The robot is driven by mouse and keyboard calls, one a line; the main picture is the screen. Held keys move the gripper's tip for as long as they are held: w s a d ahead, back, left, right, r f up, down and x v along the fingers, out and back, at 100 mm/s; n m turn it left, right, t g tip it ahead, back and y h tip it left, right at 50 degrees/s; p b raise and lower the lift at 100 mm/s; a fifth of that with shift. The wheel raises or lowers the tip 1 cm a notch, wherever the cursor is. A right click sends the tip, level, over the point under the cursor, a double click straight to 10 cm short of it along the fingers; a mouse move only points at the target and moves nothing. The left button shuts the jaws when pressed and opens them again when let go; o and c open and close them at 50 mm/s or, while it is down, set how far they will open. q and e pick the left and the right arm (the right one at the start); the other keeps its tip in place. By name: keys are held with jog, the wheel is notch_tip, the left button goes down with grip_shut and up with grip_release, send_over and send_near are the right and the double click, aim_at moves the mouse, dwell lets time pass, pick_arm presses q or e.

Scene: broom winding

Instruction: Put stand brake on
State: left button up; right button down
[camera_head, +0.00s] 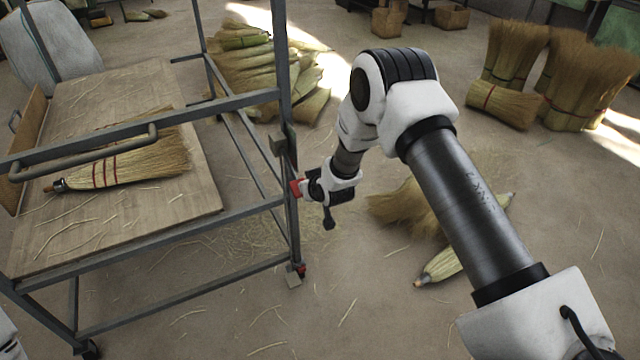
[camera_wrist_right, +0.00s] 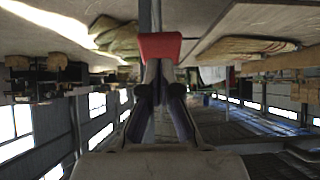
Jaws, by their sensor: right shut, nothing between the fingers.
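The stand is a grey metal frame cart (camera_head: 283,95) on the left of the head view, with a wooden top (camera_head: 125,225). A red block (camera_head: 297,188) sits at its near right post, at about mid-height; it looks like a brake handle, but I cannot be sure. My right gripper (camera_head: 308,186) is shut with its tips at this block. In the wrist view the red block (camera_wrist_right: 160,46) lies just beyond the closed fingertips (camera_wrist_right: 160,68), not between them; whether they touch is unclear. A small red part (camera_head: 302,269) shows by the foot of the same post. My left gripper is out of view.
A broom (camera_head: 130,165) lies on the wooden top behind a bent grey handle bar (camera_head: 85,155). Straw bundles (camera_head: 265,70) lie behind the stand. Another broom (camera_head: 440,265) lies on the floor, partly behind my right arm. Upright bundles (camera_head: 590,80) stand at the back right.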

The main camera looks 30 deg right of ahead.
jog(key=s+f+b+v, duration=0.2)
jog(key=v, duration=0.9)
jog(key=s+a+f+n+g, duration=0.1)
jog(key=s+a+f+g, duration=0.3)
jog(key=s+f, duration=0.95)
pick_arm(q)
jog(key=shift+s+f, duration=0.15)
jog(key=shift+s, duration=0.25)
pick_arm(e)
jog(key=s+a+f+g, duration=0.1)
jog(key=s+f+g, duration=0.1)
jog(key=s, duration=0.8)
jog(key=s+a+f+m+g, duration=0.1)
jog(key=s+g, duration=0.3)
jog(key=s, duration=0.7)
jog(key=shift+f+y, duration=0.3)
jog(key=shift+f, duration=0.35)
jog(key=shift+s, duration=0.15)
